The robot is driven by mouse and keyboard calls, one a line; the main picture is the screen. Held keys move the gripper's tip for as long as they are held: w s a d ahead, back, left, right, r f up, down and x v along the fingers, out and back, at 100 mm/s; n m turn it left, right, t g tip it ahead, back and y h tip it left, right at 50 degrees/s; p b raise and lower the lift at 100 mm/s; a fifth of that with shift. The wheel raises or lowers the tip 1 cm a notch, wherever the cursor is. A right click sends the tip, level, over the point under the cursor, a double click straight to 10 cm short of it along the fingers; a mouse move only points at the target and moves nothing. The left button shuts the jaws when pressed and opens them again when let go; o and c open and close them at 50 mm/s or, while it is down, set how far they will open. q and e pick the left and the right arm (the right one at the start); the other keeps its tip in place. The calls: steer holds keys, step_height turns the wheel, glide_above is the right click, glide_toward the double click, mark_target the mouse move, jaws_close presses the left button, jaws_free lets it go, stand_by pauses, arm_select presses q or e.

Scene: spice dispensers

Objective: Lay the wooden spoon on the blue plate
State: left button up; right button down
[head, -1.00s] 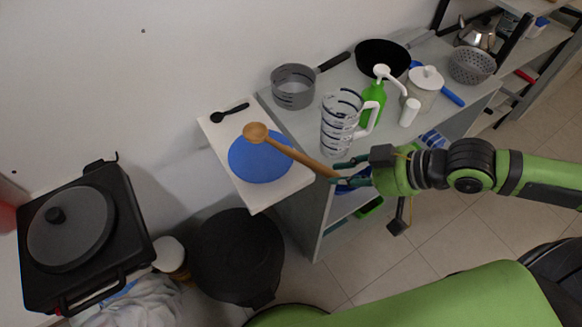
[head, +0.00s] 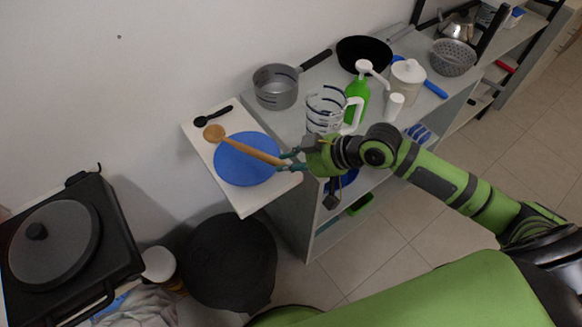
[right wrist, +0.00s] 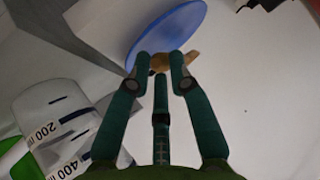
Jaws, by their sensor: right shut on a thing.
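The wooden spoon (head: 252,152) is held by its handle end in my right gripper (head: 287,161), which is shut on it. The spoon crosses in front of the blue plate (head: 248,174) in the head view, its bowl toward the left past the plate's upper-left rim. I cannot tell whether the spoon touches the plate. In the right wrist view the spoon (right wrist: 160,61) shows between the fingertips (right wrist: 165,64), with the blue plate (right wrist: 165,33) beyond. My left gripper is not in view.
The plate lies on a white board (head: 250,205) with a black measuring spoon (head: 213,115). A clear measuring jug (head: 325,110) stands close to my right gripper. A grey saucepan (head: 276,88), green pump bottle (head: 360,98) and lidded jar (head: 408,84) are behind. A dark bin (head: 230,262) stands below.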

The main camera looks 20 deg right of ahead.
steer(key=shift+s+d+f, duration=0.1)
steer(key=shift+s+f, duration=0.05)
steer(key=shift+f, duration=1.45)
steer(key=c, duration=1.1)
jaws_free()
steer(key=b+v, duration=0.1)
steer(key=v, duration=1.1)
